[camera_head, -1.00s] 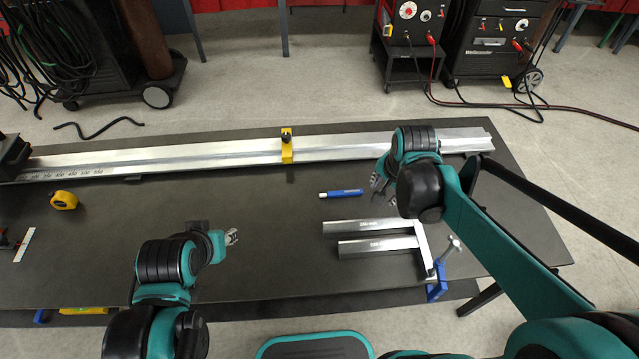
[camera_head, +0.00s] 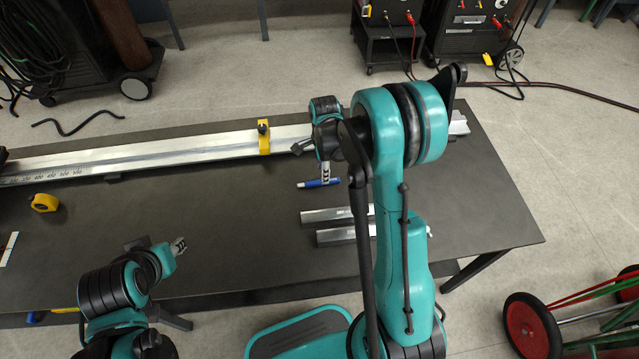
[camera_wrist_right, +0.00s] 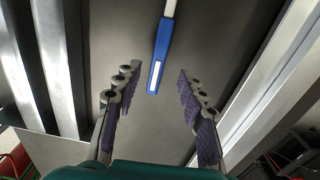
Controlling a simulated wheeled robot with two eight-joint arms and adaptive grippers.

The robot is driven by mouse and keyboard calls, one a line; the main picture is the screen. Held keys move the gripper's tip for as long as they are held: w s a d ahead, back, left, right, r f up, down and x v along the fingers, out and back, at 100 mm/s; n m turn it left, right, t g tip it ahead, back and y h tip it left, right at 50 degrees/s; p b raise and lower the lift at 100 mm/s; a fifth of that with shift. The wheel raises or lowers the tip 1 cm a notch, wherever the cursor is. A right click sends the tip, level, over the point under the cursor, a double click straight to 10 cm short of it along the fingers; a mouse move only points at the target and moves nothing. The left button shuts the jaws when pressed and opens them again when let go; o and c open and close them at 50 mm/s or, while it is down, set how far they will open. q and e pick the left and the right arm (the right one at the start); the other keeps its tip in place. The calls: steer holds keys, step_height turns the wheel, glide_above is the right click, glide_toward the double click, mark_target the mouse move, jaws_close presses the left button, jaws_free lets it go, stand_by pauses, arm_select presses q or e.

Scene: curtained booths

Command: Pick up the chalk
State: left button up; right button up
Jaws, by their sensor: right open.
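The chalk, a thin blue stick with a white part (camera_head: 318,183), lies on the dark table, just in front of the long metal rail. In the right wrist view the chalk (camera_wrist_right: 160,62) runs lengthwise from the top edge, its blue end between the two fingertips. My right gripper (camera_wrist_right: 157,74) is open, with a finger on each side of the chalk and a gap on both sides. In the head view my right gripper (camera_head: 325,172) hangs over the chalk and partly hides it. My left gripper (camera_head: 178,246) is over the table's left front, away from the chalk; its jaws are too small to judge.
A long metal rail (camera_head: 200,148) with a yellow clamp (camera_head: 264,137) runs along the table's back. Metal bars (camera_head: 335,214) lie in front of the chalk, partly hidden by my right arm. A yellow tape measure (camera_head: 44,203) is at left. The table's middle is clear.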

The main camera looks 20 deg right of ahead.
mark_target(319, 183)
steer(key=f+b, duration=0.1)
steer(key=f, duration=0.3)
steer(key=shift+a+f+b, duration=0.15)
steer(key=shift+a+b, duration=0.05)
steer(key=shift+b, duration=0.15)
steer(key=shift+s, duration=0.1)
steer(key=shift+c, duration=0.7)
jaws_close()
